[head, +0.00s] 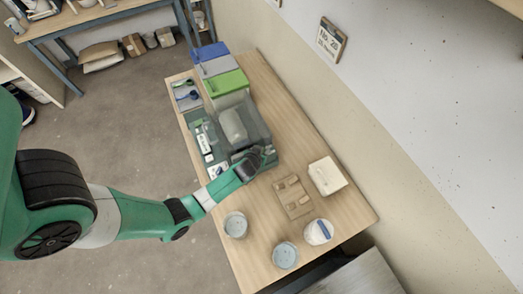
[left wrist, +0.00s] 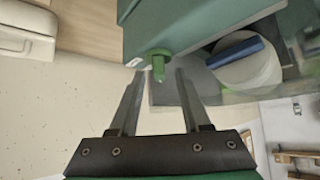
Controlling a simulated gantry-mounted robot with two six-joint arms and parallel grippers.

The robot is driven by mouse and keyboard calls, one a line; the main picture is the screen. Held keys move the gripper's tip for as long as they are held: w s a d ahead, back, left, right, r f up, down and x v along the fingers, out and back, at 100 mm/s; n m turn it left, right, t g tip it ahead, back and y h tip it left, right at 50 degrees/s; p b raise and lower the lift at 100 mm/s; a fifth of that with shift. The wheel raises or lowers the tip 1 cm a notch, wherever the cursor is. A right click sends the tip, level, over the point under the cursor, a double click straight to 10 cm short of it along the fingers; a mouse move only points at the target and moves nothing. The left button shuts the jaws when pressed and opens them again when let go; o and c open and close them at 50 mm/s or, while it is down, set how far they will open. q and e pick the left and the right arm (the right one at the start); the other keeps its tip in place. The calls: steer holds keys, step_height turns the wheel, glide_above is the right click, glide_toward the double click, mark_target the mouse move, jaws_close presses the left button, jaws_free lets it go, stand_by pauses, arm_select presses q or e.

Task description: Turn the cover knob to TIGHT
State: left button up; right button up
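A green and grey machine (head: 235,128) stands on the wooden table. In the left wrist view, a green knob (left wrist: 158,64) sticks out from the underside, as pictured, of the machine's green housing (left wrist: 190,28). My left gripper (left wrist: 160,74) is open, with one finger on each side of the knob's lower end and a gap on both sides. It looks empty. In the head view my left gripper (head: 262,158) is at the machine's near right corner, and the knob cannot be made out there. Any TIGHT marking is not readable. My right gripper is not in view.
Grey-lidded buckets (head: 235,225) (head: 285,255) and a white tub (head: 318,232) stand on the table's near end. A wall runs along the right.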

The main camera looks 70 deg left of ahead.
arm_select(q)
jaws_close()
steer(key=m+p, duration=0.1)
steer(key=m+t+h+p, duration=0.1)
steer(key=shift+s+a+r+p, duration=0.15)
steer(key=shift+r+p, duration=0.1)
steer(key=shift+p, duration=0.1)
steer(key=shift+a+m+t+h, duration=0.1)
steer(key=shift+m+t+h, duration=0.2)
steer(key=shift+m+h, duration=0.15)
steer(key=shift+f+m+h, duration=0.15)
steer(key=shift+m+h, duration=0.1)
steer(key=shift+m, duration=0.2)
steer(key=shift+a+f+m+t+h+b, duration=0.15)
steer(key=shift+m+t+h+b, duration=0.1)
steer(key=shift+m+h+b, duration=0.25)
steer(key=shift+f+m+t+h+b, duration=0.1)
steer(key=shift+m+t+h+b, duration=0.25)
steer(key=shift+m, duration=0.35)
steer(key=shift+s+r+m+h+b, duration=0.1)
steer(key=shift+m+h+b, duration=0.9)
steer(key=shift+m, duration=0.4)
